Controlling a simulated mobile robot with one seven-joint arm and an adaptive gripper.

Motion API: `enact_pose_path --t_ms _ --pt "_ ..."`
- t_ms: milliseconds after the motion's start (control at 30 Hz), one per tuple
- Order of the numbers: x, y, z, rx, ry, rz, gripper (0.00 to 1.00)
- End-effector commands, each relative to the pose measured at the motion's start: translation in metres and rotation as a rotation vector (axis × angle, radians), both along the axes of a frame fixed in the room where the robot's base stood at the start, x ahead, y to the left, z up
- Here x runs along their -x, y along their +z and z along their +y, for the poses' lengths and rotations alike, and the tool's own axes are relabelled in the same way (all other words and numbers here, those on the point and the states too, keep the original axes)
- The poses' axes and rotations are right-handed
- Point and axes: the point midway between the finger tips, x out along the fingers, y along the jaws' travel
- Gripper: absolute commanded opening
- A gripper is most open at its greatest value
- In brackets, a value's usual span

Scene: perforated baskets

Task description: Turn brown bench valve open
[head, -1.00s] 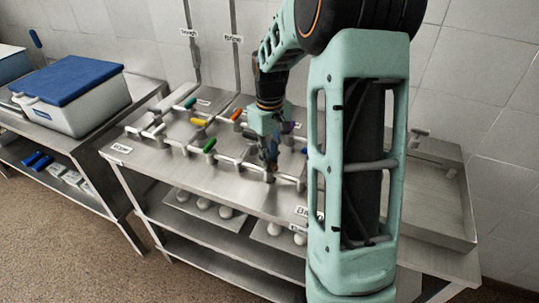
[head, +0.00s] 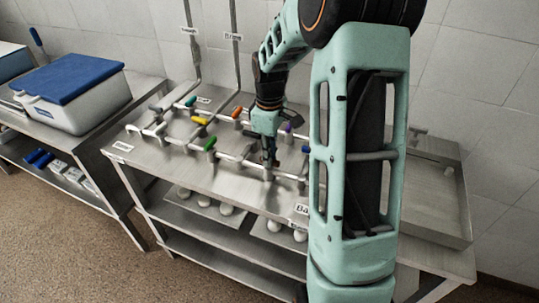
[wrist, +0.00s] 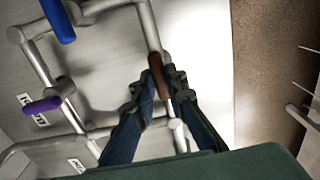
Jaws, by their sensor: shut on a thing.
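The brown valve handle (wrist: 158,75) shows in the wrist view, a short brown lever on a metal pipe fitting of the bench. My gripper (wrist: 160,88) has its two dark fingers on either side of this handle and is shut on it. In the head view my gripper (head: 269,160) reaches down to the front pipe row of the steel bench (head: 235,192). There the fingers and arm hide most of the brown handle, so its angle is hard to tell.
Close by are a green handle (head: 210,143), a yellow handle (head: 200,121), an orange handle (head: 237,112), a purple handle (wrist: 42,106) and a blue handle (wrist: 58,20). A blue-lidded box (head: 75,95) stands on the left table. A metal tray (head: 440,200) lies at right.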

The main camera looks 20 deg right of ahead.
Motion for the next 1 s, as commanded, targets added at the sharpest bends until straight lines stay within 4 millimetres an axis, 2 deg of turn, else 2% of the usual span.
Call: enact_pose_path --t_ms 300,333,467,767,867,1000 --pt "-0.001 0.001 0.0 0.001 0.004 -0.004 0.0" --pt "-0.001 0.001 0.0 0.001 0.004 -0.003 0.15" --pt "-0.001 0.001 0.0 0.001 0.003 -0.002 0.3" --pt "-0.001 0.002 0.0 0.001 0.002 -0.001 0.3" --pt "-0.001 0.01 0.0 0.001 0.001 -0.003 0.3" --pt "-0.002 0.034 0.0 0.003 0.002 -0.006 0.3"
